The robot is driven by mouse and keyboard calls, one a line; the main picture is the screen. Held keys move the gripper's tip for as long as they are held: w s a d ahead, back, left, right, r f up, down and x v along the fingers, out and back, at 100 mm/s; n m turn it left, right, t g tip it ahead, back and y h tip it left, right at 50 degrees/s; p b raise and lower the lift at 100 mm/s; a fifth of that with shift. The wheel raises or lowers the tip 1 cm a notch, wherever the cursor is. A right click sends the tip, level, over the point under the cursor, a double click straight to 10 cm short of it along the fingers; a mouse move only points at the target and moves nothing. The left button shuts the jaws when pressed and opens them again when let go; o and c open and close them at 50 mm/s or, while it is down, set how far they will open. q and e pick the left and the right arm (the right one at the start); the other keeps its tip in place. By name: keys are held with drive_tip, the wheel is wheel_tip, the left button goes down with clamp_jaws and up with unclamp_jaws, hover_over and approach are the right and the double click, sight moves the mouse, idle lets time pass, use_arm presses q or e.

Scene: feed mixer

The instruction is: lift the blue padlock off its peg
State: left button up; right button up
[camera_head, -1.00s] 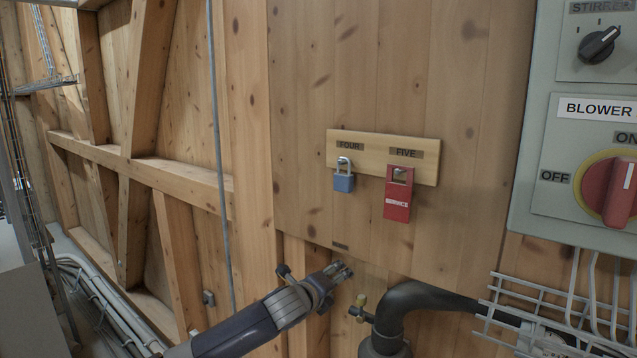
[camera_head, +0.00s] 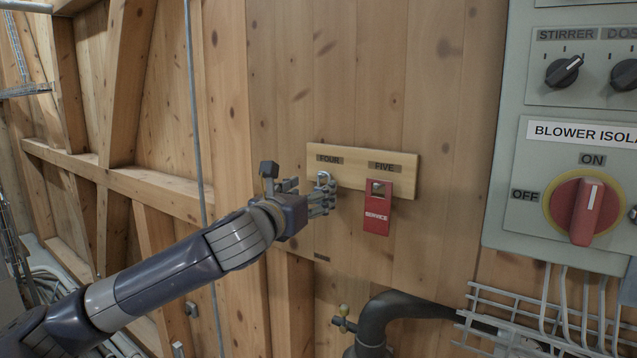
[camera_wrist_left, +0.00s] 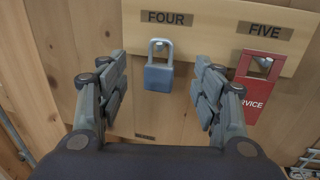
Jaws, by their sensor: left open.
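The blue padlock (camera_wrist_left: 158,77) hangs by its shackle from the peg under the FOUR label (camera_wrist_left: 166,18) in the left wrist view. In the head view only its pale shackle (camera_head: 323,178) shows clearly; my gripper hides most of its body. My left gripper (camera_head: 325,200) is raised in front of the padlock. In the left wrist view its fingers (camera_wrist_left: 160,95) are open, one to each side of the padlock, with a gap on both sides. The right gripper is in neither view.
A red SERVICE tag (camera_head: 376,207) hangs under the FIVE label, close to the right of my left gripper. The wooden peg board (camera_head: 405,163) is fixed to the plank wall. A grey control box (camera_head: 510,150) is at right, above a wire tray (camera_head: 500,325) and a black pipe (camera_head: 385,310).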

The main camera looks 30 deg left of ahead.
sight(319, 186)
use_arm(q)
drive_tip(key=w, duration=0.2)
drive_tip(key=w+p, duration=0.1)
drive_tip(key=w, duration=0.1)
drive_tip(key=shift+w+a+r, duration=0.1)
drive_tip(key=shift+w+a, duration=0.2)
drive_tip(key=shift+w, duration=0.7)
drive_tip(key=shift+p, duration=0.3)
drive_tip(key=c, duration=1.2)
